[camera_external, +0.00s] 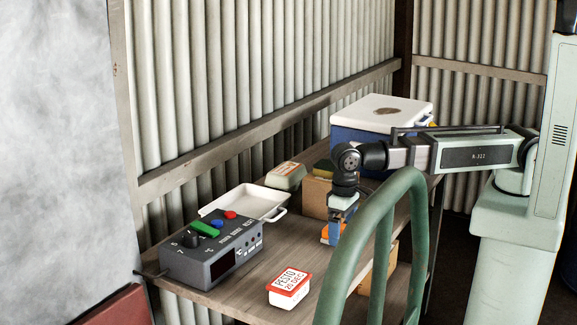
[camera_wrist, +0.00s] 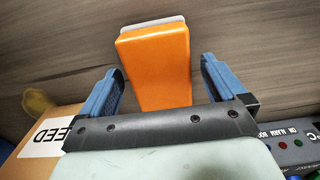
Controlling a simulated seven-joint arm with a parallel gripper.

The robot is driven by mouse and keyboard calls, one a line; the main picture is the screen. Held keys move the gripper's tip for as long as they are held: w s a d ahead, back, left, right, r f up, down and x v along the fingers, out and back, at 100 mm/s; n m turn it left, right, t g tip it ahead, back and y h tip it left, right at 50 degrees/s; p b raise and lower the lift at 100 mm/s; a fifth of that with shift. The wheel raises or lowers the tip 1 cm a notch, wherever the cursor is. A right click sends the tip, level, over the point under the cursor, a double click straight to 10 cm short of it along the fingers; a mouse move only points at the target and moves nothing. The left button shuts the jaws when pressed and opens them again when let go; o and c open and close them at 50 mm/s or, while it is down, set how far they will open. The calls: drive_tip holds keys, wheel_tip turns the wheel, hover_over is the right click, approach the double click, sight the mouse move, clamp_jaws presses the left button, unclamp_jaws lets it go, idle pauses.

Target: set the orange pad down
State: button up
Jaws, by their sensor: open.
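The orange pad (camera_wrist: 155,65) is a block with a pale layer showing at its far end. In the wrist view it lies between the two blue fingers of my gripper (camera_wrist: 162,70), with a gap on each side. My gripper is open and does not visibly touch it. In the external view my gripper (camera_external: 338,228) is low over the wooden table (camera_external: 262,262), and a bit of the orange pad (camera_external: 325,238) shows beside the fingers. The pad appears to be on the table top; the fingers hide much of it there.
A grey control box (camera_external: 212,262) and a red-and-white PESTO tub (camera_external: 288,290) are to the left. A white tray (camera_external: 248,201), cardboard box (camera_external: 313,198) and white-lidded blue cooler (camera_external: 380,113) stand behind. A green curved rail (camera_external: 380,235) crosses the front. Bare table lies between tray and tub.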

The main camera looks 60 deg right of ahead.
sight(342, 227)
wheel_tip(342, 227, up, 12)
drive_tip(key=shift+f, duration=0.25)
idle(0.4)
idle(0.4)
